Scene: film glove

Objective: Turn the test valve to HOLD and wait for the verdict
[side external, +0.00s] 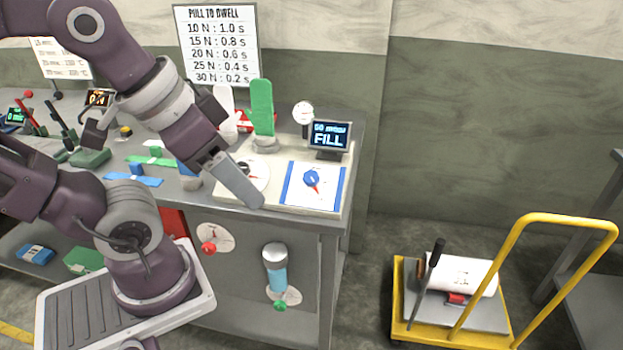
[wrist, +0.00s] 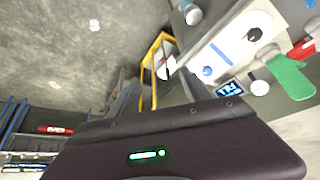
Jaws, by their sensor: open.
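A blue valve knob (side external: 311,178) with a red pointer sits on a white, blue-edged plate on the bench's right end; its position labels are too small to read. It also shows in the wrist view (wrist: 207,71). A small display (side external: 329,136) behind it reads FILL, with a smaller line above. A black knob (side external: 244,168) on a round white dial lies to the left. A green glove shape (side external: 262,108) stands upright behind the knobs. My gripper (side external: 240,184) is open, left of the blue knob and apart from it; it partly covers the black knob's dial.
A round white gauge (side external: 303,113) stands left of the display. A white glove shape (side external: 225,103) is behind my gripper. A sign (side external: 217,45) lists pull and dwell values. A yellow cart (side external: 455,300) stands on the floor at right. Blue and green strips lie on the bench at left.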

